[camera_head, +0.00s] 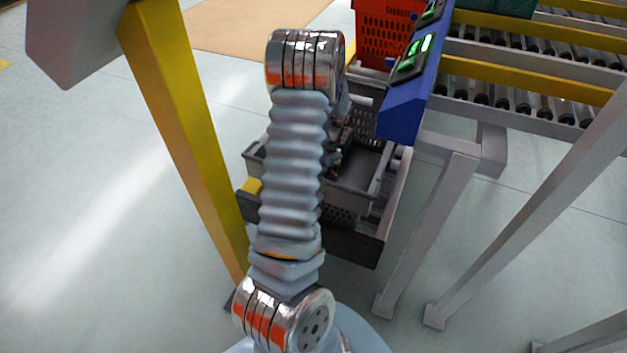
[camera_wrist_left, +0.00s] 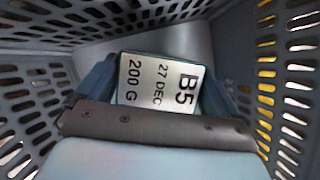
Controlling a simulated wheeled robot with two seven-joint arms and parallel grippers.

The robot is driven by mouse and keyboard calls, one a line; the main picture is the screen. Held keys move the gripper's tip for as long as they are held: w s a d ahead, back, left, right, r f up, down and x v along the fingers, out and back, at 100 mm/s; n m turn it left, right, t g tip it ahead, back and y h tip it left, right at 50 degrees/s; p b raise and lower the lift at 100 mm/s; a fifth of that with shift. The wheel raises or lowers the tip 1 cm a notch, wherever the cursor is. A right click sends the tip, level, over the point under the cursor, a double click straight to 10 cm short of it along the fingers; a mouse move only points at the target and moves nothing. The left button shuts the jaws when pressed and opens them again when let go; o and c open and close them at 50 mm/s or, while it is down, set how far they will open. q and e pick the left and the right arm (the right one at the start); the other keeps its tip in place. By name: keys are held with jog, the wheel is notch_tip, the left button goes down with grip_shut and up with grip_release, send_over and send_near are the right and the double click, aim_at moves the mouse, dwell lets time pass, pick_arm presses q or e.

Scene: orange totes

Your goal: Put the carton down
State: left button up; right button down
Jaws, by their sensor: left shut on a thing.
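The carton (camera_wrist_left: 160,83) shows in the left wrist view with a white label reading "B5", "27 DEC" and "200 G". My left gripper (camera_wrist_left: 155,95) is shut on it, with a finger on each side. Both are inside a grey crate (camera_wrist_left: 285,75) with slotted walls; whether the carton touches the crate floor cannot be told. In the head view the grey crate (camera_head: 352,190) stands low behind my left arm, which hides the carton and most of the gripper. My right gripper is not in view.
A yellow post (camera_head: 185,130) stands left of my arm. A blue rail (camera_head: 408,100) with lit displays and grey legs (camera_head: 430,235) stand to the right. An orange tote (camera_head: 385,35) and roller conveyors (camera_head: 530,95) are beyond. Open floor (camera_head: 80,200) lies at left.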

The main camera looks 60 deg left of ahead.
pick_arm(q)
jog(key=o, duration=0.8)
jog(key=shift+r, duration=0.1)
jog(key=shift+r+p, duration=0.35)
jog(key=p+v, duration=0.1)
jog(key=v, duration=1)
jog(key=shift+w+r, duration=0.2)
jog(key=shift+r, duration=0.1)
